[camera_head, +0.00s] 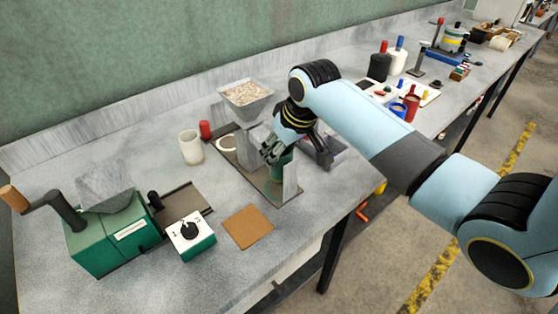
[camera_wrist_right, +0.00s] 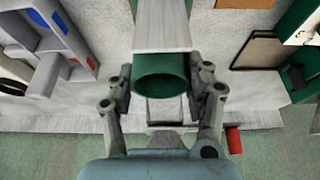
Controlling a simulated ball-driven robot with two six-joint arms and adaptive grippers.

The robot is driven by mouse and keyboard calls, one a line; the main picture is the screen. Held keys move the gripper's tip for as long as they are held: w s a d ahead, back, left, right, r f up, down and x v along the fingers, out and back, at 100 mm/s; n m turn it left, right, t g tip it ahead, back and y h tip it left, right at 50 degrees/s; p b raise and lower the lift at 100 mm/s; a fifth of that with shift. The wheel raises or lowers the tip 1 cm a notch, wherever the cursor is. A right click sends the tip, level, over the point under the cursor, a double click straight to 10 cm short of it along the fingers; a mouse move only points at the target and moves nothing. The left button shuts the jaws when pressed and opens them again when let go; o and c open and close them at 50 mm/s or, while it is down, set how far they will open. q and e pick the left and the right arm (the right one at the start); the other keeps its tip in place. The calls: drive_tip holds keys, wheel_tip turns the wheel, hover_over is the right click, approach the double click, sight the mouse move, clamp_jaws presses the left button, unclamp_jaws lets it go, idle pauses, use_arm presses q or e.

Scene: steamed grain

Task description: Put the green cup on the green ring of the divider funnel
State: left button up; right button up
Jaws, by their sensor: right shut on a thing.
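The green cup (camera_head: 280,158) is between the fingers of my right gripper (camera_head: 272,151), low beside the divider funnel. In the right wrist view the round mouth of the green cup (camera_wrist_right: 162,86) shows between the fingertips of the right gripper (camera_wrist_right: 162,92), which is shut on it. The divider funnel (camera_head: 245,103) has a grain-filled hopper, a sloping grey chute and a flat base plate. A white ring (camera_head: 227,144) lies on its base. My left gripper is not in view.
A white cup (camera_head: 191,148) and a red cylinder (camera_head: 205,130) stand left of the funnel. A green mill (camera_head: 105,232), a dial box (camera_head: 190,235) and a brown mat (camera_head: 248,226) are nearer. A grey bin (camera_head: 322,153) stands close on the right.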

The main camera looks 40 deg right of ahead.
sight(280, 166)
drive_tip(key=shift+s+a+f, duration=0.1)
drive_tip(key=shift+a+f, duration=0.1)
wheel_tip(280, 166, down, 4)
drive_tip(key=shift+r, duration=0.1)
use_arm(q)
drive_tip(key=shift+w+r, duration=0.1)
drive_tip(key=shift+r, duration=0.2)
use_arm(e)
drive_tip(key=o, duration=1.2)
drive_tip(key=shift+f, duration=0.2)
drive_tip(key=v, duration=1.1)
drive_tip(key=shift+p, duration=0.3)
drive_tip(key=shift+s+r, duration=0.25)
drive_tip(key=shift+r, duration=0.35)
